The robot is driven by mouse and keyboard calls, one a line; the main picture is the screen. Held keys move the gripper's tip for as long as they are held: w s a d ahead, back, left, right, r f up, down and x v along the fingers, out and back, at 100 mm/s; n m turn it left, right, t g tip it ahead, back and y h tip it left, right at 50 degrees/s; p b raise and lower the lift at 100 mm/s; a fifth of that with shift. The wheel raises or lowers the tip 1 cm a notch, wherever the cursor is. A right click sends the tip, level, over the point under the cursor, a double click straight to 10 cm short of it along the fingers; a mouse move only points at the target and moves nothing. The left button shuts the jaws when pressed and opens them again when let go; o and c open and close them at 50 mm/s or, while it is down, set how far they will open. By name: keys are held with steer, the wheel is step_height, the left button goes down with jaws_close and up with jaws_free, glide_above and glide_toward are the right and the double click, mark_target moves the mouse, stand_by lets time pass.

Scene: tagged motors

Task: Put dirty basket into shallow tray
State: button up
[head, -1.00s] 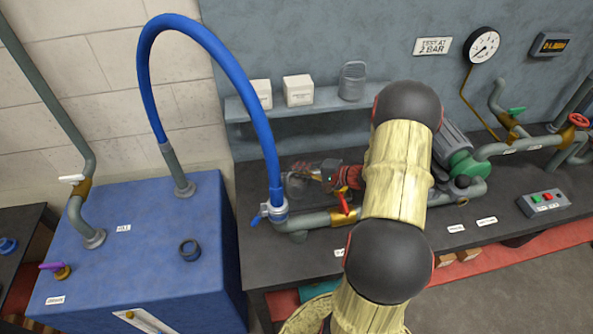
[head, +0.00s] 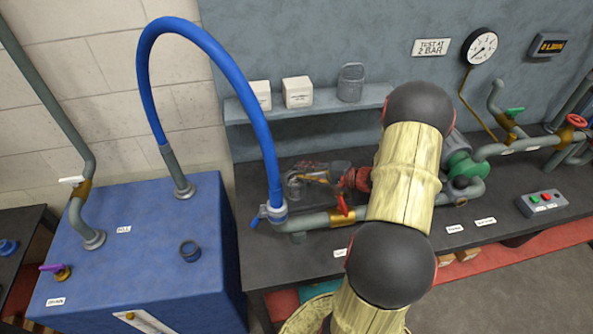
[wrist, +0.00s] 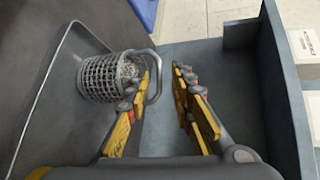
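The dirty basket (wrist: 98,80), a small grey wire-mesh basket with a hoop handle (wrist: 157,72), is at the left in the wrist view. It appears to stand inside the thin raised rim of the grey shallow tray (wrist: 42,88). In the head view the basket (head: 294,188) is small, on the dark bench left of my gripper (head: 312,177). My gripper (wrist: 162,66) is open in the wrist view. Its left finger overlaps the basket's right edge, and the handle lies between the fingers, close to the left one. Contact cannot be told. The tray is not clear in the head view.
A blue hose (head: 262,130) and a pipe with a red-handled valve (head: 342,206) are close to my gripper. A blue tank (head: 150,255) stands left.

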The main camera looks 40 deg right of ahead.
steer(key=p+v, duration=0.1)
steer(key=v, duration=0.8)
steer(key=shift+w, duration=0.1)
